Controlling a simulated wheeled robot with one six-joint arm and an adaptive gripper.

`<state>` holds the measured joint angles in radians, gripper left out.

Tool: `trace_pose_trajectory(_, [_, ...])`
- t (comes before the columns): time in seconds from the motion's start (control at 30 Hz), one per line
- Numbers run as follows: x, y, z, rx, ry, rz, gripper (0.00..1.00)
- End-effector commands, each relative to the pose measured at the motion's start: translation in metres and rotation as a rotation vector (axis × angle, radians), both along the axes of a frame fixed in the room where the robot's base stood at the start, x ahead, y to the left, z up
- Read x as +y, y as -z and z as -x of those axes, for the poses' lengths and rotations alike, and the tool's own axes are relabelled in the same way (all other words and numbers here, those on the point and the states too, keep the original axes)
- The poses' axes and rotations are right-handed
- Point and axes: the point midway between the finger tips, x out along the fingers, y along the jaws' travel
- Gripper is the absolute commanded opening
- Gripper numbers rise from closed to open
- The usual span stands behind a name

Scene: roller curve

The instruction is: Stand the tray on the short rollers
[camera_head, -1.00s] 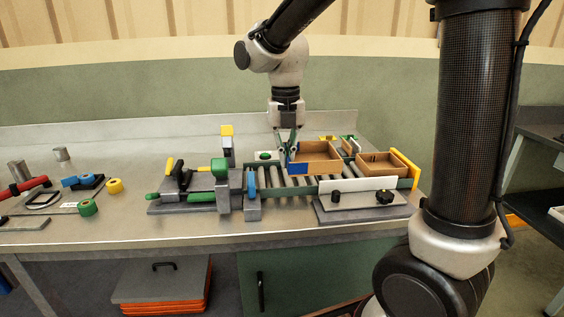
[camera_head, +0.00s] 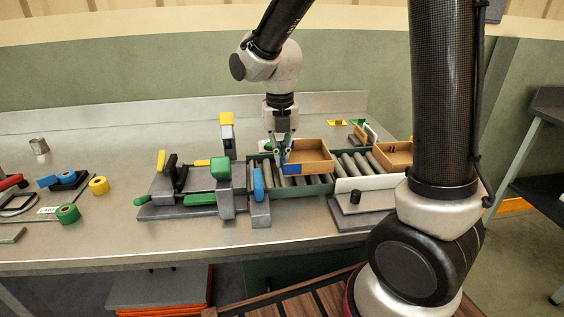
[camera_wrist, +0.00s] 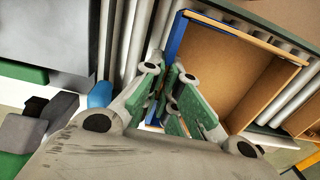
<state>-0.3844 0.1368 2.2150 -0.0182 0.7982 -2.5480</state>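The tray (camera_head: 312,157) is an open tan box with a blue left end wall. It is over the left group of rollers (camera_head: 318,181); I cannot tell whether it touches them. In the wrist view the tray (camera_wrist: 235,75) lies right of the fingers, its blue wall running down between them. My gripper (camera_head: 282,152) is above the tray's left end, pointing down. Its green-padded fingers (camera_wrist: 180,105) appear closed on the blue wall, though the contact is partly hidden. Another group of rollers (camera_head: 354,163) lies to the right. I cannot tell which group is the short one.
A second tan box (camera_head: 390,155) stands on the right rollers, partly behind my arm. A blue stop (camera_head: 258,183) and a green-topped block (camera_head: 220,168) stand at the left end. A white plate (camera_head: 366,184) stands in front. Tape rolls (camera_head: 68,213) lie further left.

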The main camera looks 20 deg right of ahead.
Motion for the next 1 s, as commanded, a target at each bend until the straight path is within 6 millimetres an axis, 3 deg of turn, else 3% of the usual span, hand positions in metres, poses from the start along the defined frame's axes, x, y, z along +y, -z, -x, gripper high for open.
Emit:
trace_pose_trajectory(0.17, [0.000,0.022,0.000,0.001,0.000,0.001,0.00])
trace_pose_trajectory(0.53, [0.000,0.026,0.000,0.001,0.000,0.001,0.00])
trace_pose_trajectory(0.67, [0.000,0.025,0.000,0.001,0.000,0.000,0.27])
trace_pose_trajectory(1.0, [0.000,0.023,0.000,0.000,0.000,0.000,0.27])
